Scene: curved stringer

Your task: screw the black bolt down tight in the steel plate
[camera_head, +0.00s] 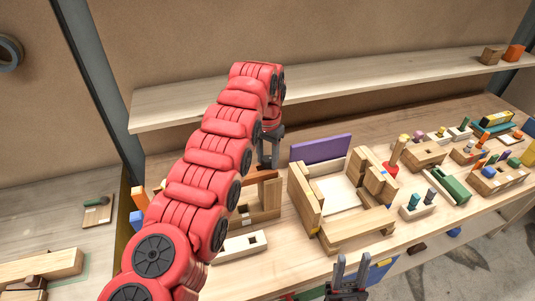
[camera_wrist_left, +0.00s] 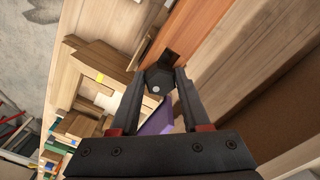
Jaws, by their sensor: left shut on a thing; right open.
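My left gripper (camera_head: 268,162) reaches down behind my red arm over a small wooden frame with a reddish-brown top piece (camera_head: 266,176). In the left wrist view the left gripper (camera_wrist_left: 160,78) is shut on the black bolt (camera_wrist_left: 157,82), whose dark head sits between the fingertips. The bolt is beside a dark opening at the end of the reddish-brown piece (camera_wrist_left: 196,28); how deep it sits is hidden. I cannot make out a steel plate in either view. The bolt is hidden in the head view. My right gripper (camera_head: 348,270) is open and empty at the table's front edge.
A wooden box-like assembly (camera_head: 345,205) stands right of the small frame, with a purple panel (camera_head: 320,149) behind it. A pale block with a square hole (camera_head: 240,246) lies in front. Several wooden toys and blocks fill the table's right side. A shelf (camera_head: 330,88) runs behind.

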